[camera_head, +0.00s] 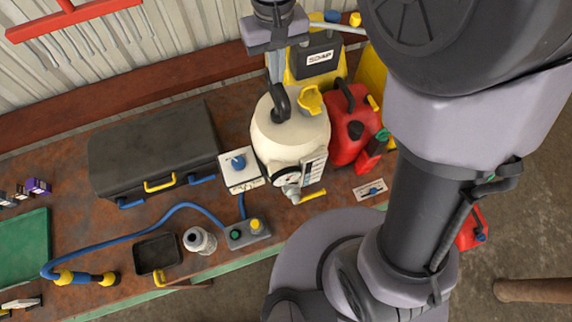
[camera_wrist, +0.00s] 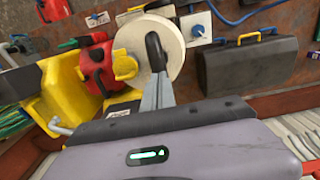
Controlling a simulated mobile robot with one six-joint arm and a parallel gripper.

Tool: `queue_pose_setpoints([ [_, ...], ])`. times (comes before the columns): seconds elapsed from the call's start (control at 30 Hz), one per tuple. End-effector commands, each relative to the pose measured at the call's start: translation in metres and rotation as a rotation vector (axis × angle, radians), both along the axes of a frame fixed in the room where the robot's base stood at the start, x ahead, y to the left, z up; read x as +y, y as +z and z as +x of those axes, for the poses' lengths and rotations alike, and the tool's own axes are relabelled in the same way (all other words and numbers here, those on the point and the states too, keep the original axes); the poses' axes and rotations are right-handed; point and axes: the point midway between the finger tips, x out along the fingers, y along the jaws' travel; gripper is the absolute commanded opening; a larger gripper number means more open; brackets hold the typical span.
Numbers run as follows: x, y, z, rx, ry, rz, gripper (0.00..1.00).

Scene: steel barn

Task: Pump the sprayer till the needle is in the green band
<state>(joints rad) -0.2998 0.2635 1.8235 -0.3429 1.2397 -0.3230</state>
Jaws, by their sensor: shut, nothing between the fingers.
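The sprayer is a cream round tank (camera_head: 262,133) standing on the bench, with a black looped pump handle (camera_head: 280,100) and a yellow part (camera_head: 310,100) on top. A small gauge (camera_head: 287,178) is on its front; its needle is too small to read. My gripper (camera_head: 275,75) points down just above and behind the handle, its fingers shut and empty. In the wrist view the fingers (camera_wrist: 160,80) overlap the near end of the black handle (camera_wrist: 155,48) over the cream tank (camera_wrist: 174,62); I cannot tell whether they touch.
A red fuel can (camera_head: 350,135) and a yellow container labelled SOAP (camera_head: 302,65) stand close right of and behind the sprayer. A black toolbox (camera_head: 150,145) is on the left. A white box with a blue knob (camera_head: 238,168), blue hose (camera_head: 180,207) and control box (camera_head: 247,234) lie nearby.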

Motion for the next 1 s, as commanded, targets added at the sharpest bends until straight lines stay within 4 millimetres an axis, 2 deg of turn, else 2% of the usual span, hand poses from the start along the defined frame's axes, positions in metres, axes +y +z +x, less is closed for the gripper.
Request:
queue_pose_setpoints([
  [0.5, 0.000, 0.066, 0.000, 0.001, 0.000, 0.000, 0.00],
  [1.0, 0.000, 0.066, 0.000, 0.001, 0.000, 0.000, 0.00],
])
